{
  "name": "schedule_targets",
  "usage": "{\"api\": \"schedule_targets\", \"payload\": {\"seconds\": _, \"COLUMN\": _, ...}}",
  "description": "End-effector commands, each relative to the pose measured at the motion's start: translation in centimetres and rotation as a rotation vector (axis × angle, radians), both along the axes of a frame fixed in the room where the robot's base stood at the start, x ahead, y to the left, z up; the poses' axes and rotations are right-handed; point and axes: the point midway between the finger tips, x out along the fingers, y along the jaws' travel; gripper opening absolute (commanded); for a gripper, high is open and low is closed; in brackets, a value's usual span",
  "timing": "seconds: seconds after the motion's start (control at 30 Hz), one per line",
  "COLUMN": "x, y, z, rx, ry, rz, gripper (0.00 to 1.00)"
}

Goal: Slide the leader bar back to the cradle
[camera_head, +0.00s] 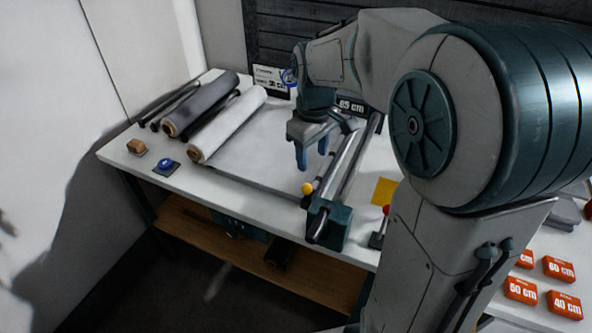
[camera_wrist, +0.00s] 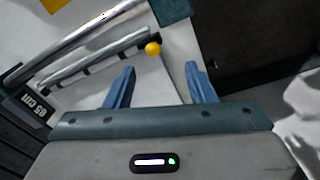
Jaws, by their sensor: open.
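My gripper (camera_head: 311,160) is open, fingers pointing down over the pale sheet on the bench. Nothing shows between its fingers in the wrist view (camera_wrist: 160,82). What looks like the leader bar (camera_wrist: 95,66) is a slim grey bar with dark clips and a yellow knob (camera_wrist: 152,49) at one end. It lies beside a shiny rail (camera_wrist: 85,38), apart from my fingers. The yellow knob (camera_head: 307,188) also shows in the head view, just in front of my gripper. I cannot tell which part is the cradle; my arm hides some of the bench.
A dark grey roll (camera_head: 202,103) and a white roll (camera_head: 228,124) lie at the left. A blue button (camera_head: 166,164) and a wooden block (camera_head: 136,147) sit near the front edge. A teal end block (camera_head: 328,224) holds the rail. Orange cards (camera_head: 520,290) lie at right.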

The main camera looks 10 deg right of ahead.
Motion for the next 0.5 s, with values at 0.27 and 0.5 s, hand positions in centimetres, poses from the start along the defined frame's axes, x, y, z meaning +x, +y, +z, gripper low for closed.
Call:
{"api": "schedule_targets", "payload": {"seconds": 0.27, "x": 4.1, "y": -0.1, "z": -4.2, "rx": 0.015, "ry": 0.062, "rz": 0.136, "gripper": 0.50}}
{"api": "schedule_targets", "payload": {"seconds": 0.5, "x": 4.3, "y": -0.1, "z": -6.4, "rx": 0.017, "ry": 0.070, "rz": 0.149, "gripper": 0.50}}
